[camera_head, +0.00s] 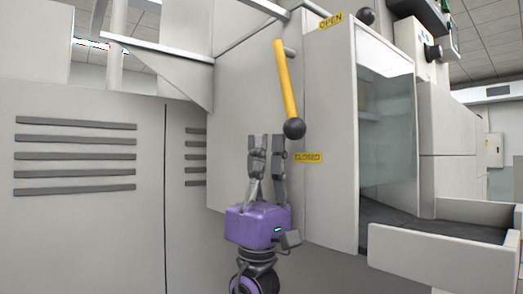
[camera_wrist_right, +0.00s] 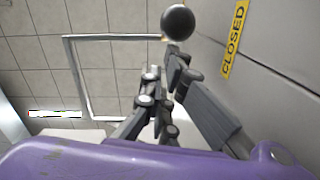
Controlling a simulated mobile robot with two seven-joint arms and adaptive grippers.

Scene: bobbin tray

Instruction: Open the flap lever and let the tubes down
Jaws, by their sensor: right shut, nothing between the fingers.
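The flap lever is a yellow bar (camera_head: 287,80) on the pale machine panel, with its pivot at the top and a black ball knob (camera_head: 294,128) at its lower end. It hangs down, tilted slightly right, with the knob just above the yellow CLOSED label (camera_head: 307,157). The OPEN label (camera_head: 331,21) is higher up. My right gripper (camera_head: 267,140) points up, just left of and below the knob, shut and empty. In the right wrist view the knob (camera_wrist_right: 177,22) is just beyond the fingertips (camera_wrist_right: 172,58); contact is unclear. No tubes are visible. My left gripper is out of view.
A translucent panel (camera_head: 387,125) covers the machine's opening right of the lever. Below it, a white-walled tray (camera_head: 440,261) with a dark floor juts out. A second black ball (camera_head: 366,16) is at the top. Slatted cabinets (camera_head: 75,153) stand at left.

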